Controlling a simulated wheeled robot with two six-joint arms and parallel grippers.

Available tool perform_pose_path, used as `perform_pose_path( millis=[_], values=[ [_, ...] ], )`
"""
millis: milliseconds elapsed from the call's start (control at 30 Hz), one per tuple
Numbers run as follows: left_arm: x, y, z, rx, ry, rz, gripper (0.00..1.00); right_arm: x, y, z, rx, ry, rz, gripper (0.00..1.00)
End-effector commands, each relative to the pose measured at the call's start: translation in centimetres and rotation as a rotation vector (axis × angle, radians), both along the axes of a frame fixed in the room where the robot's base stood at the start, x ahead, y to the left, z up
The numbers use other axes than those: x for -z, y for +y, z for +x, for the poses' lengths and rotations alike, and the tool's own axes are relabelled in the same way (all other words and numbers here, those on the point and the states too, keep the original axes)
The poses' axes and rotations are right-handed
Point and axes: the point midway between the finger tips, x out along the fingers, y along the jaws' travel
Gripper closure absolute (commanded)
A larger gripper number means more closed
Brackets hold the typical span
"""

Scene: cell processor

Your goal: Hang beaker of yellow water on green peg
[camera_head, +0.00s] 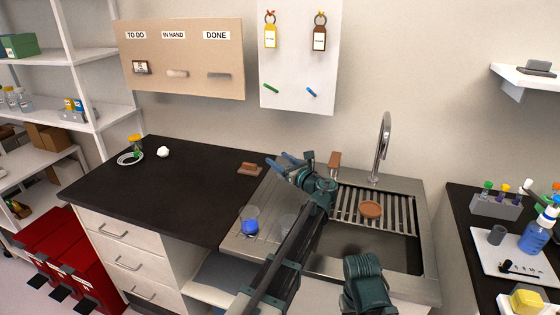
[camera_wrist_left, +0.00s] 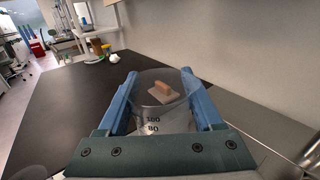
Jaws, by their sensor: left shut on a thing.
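My left gripper (camera_head: 279,161) is raised over the counter near the sink's left edge. In the left wrist view its blue fingers (camera_wrist_left: 160,76) are shut on a clear beaker (camera_wrist_left: 165,122) with volume marks. I see no yellow liquid in this beaker; its lower part is hidden by the gripper. The green peg (camera_head: 271,88) sticks out bare from the white wall board (camera_head: 291,65), under a yellow tag (camera_head: 270,37). My left gripper is below the peg and apart from it. My right gripper is not clearly in view.
A blue peg (camera_head: 311,92) is right of the green one. A beaker with blue liquid (camera_head: 250,224) stands on the drainboard. A brown block (camera_head: 250,169) and a yellow-topped container (camera_head: 136,144) are on the black counter (camera_head: 150,195). The tap (camera_head: 383,145) rises behind the sink.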

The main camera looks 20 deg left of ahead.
Motion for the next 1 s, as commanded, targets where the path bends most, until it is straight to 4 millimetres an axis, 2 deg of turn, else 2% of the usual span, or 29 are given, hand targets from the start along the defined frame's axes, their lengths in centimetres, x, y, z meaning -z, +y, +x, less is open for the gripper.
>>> perform_pose_path(
  millis=[167,400,500,1000],
  values=[
    [-0.8,0.0,0.0,0.0,0.0,0.0,1.0,-0.8,0.0,0.0,0.0,0.0,0.0,0.5],
    [-4.1,0.0,0.0,0.0,0.0,0.0,1.0,-4.1,0.0,0.0,0.0,0.0,0.0,0.5],
    [-4.9,0.0,0.0,0.0,0.0,0.0,1.0,-4.9,0.0,0.0,0.0,0.0,0.0,0.5],
    [-4.7,0.0,0.0,0.0,0.0,0.0,1.0,-4.7,0.0,0.0,0.0,0.0,0.0,0.5]
  ],
)
